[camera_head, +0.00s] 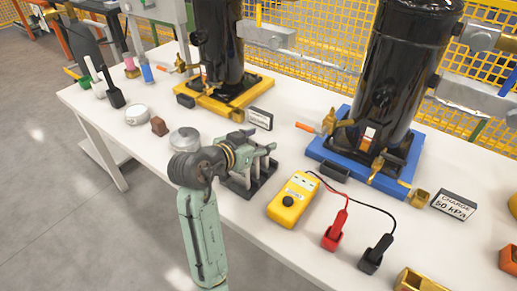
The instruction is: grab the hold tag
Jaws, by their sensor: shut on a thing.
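My gripper (269,158) is at the middle of the white table, low at a dark slotted stand (239,188). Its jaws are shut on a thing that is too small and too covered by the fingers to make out. No tag with readable hold lettering shows, so I cannot tell whether the held thing is the hold tag. The gripper overlaps the stand in this view; I cannot tell whether they touch.
A yellow meter (293,200) with red and black probes stands right of the stand. A black compressor on a blue pallet (398,186) is behind it; another is on a yellow pallet (215,108). A round metal tin (184,139) is left of my gripper. Charge signs (455,204) stand on the table (330,268).

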